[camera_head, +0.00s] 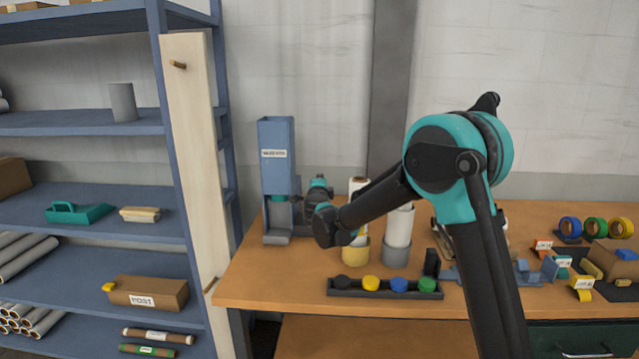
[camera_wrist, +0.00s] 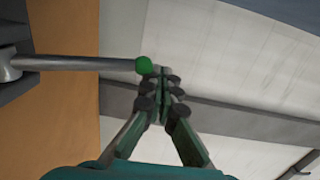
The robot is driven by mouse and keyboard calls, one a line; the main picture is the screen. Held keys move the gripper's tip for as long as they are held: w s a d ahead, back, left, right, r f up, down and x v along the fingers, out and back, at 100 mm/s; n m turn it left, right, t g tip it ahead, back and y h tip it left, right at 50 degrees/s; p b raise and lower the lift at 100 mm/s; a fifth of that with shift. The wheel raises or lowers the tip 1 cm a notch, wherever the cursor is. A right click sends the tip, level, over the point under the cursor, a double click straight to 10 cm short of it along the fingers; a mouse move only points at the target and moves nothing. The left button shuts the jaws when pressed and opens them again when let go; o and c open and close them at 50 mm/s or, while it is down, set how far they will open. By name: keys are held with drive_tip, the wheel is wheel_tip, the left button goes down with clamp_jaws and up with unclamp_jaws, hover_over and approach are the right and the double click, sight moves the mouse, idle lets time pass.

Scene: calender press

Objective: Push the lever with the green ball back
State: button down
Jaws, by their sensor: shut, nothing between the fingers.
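The lever is a grey metal rod (camera_wrist: 85,63) that runs sideways across the upper left of the wrist view. The green ball (camera_wrist: 143,65) sits on its right end. My gripper (camera_wrist: 161,80) is shut and empty, with its fingertips just right of the ball. Whether they touch the ball I cannot tell. The rod's left end joins a round grey hub (camera_wrist: 12,64) on a dark block. In the head view my arm's end is beside a tall blue-grey machine (camera_head: 278,135) at the table's left end. I cannot make out the lever or ball there.
The wooden table (camera_head: 250,287) holds a dark tray (camera_head: 385,294) of coloured round pieces, a yellow cup (camera_head: 356,254) and a grey cup with a white roll (camera_head: 399,228). Tape rolls (camera_head: 594,228) stand at the right. A blue shelf (camera_head: 90,227) and pale board (camera_head: 196,160) are left.

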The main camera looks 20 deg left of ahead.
drive_tip(key=shift+w+a+f, duration=0.2)
drive_tip(key=shift+w+f, duration=0.2)
drive_tip(key=shift+w, duration=0.4)
idle(1.0)
